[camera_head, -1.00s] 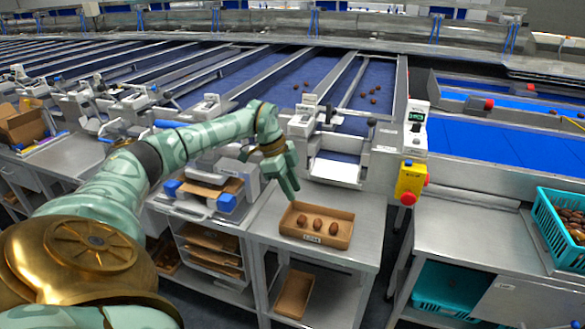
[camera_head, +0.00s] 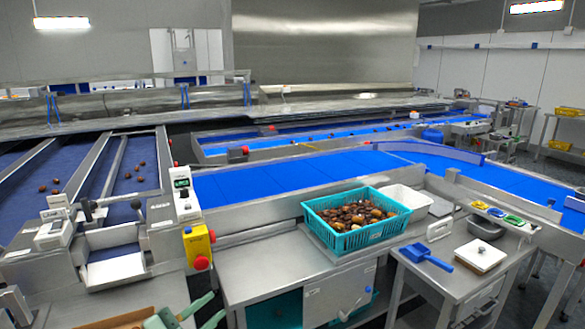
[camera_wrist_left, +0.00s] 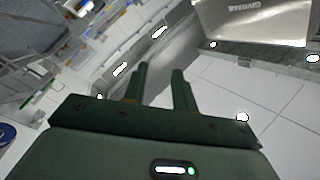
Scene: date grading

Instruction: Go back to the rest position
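My left gripper (camera_head: 204,312) shows at the bottom edge of the head view, cut off by the frame. In the left wrist view its two green fingers (camera_wrist_left: 160,78) stand apart with nothing between them. Behind them I see pale floor tiles and grey equipment, tilted. Part of a brown cardboard tray (camera_head: 118,320) shows at the bottom of the head view, to the left of the gripper; its contents are out of frame. My right gripper is in neither view.
A teal crate (camera_head: 345,240) of dates stands on the metal bench, right of centre. A blue scoop (camera_head: 427,257) and a white board (camera_head: 481,254) lie on the side table. Blue conveyor belts (camera_head: 270,180) run behind. A yellow and red control box (camera_head: 198,246) is at the left.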

